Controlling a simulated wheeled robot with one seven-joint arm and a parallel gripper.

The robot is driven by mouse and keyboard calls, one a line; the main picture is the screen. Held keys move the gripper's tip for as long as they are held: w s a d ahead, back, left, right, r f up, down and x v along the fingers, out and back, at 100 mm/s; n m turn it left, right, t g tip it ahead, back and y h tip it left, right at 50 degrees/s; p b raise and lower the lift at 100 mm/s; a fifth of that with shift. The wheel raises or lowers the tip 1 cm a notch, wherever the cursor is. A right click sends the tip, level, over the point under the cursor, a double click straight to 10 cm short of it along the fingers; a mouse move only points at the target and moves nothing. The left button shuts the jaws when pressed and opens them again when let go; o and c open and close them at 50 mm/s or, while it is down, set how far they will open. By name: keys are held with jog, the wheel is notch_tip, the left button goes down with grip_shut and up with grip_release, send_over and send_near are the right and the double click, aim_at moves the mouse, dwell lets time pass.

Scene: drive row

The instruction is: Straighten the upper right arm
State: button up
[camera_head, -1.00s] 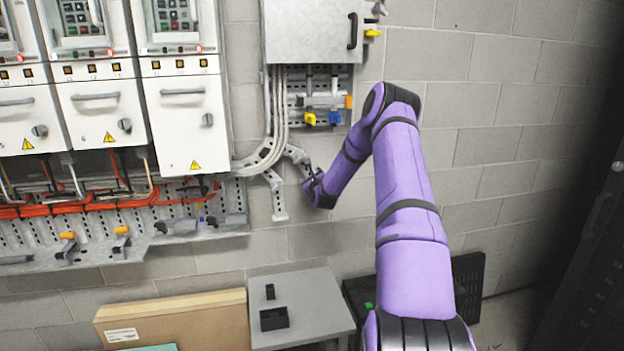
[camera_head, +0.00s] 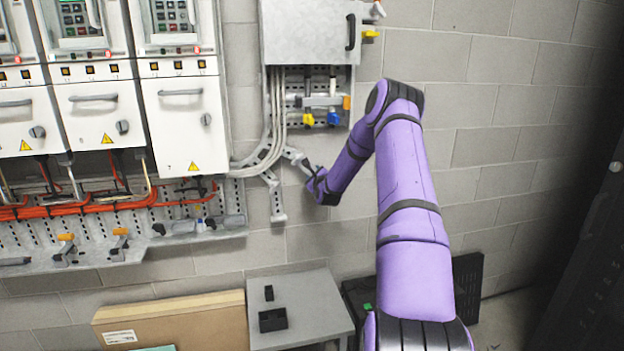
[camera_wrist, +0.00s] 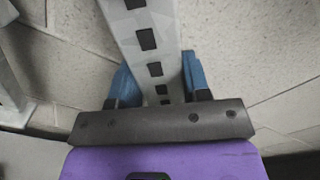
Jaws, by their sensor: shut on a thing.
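The upper right arm (camera_head: 296,158) is a grey slotted metal strip below the wall box, angled down to the right from the cable bend. My gripper (camera_head: 315,176) is at its lower right end. In the wrist view the slotted arm (camera_wrist: 166,38) runs from the top edge down between the two blue fingers of my gripper (camera_wrist: 158,82). The fingers sit on either side of it, near its end. Their exact contact is hard to see. A second slotted arm (camera_head: 277,205) hangs nearly straight down, lower left of my gripper.
A grey box (camera_head: 308,35) with a black handle and yellow and blue knobs below it is above my gripper. White drive cabinets (camera_head: 185,120) and orange cables stand left. A grey table (camera_head: 315,300) and a cardboard box (camera_head: 180,325) are below. The block wall at right is bare.

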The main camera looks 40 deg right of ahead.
jog(key=shift+s+d+r+n, duration=0.35)
jog(key=shift+r+n, duration=0.3)
jog(key=shift+n, duration=0.25)
jog(key=shift+s+d+r+n, duration=0.2)
jog(key=shift+d+r+n, duration=0.25)
jog(key=shift+r+n, duration=0.35)
jog(key=shift+f, duration=0.1)
jog(key=o, duration=1.3)
jog(key=v, duration=1)
jog(key=shift+s+a, duration=0.15)
jog(key=shift+s, duration=0.2)
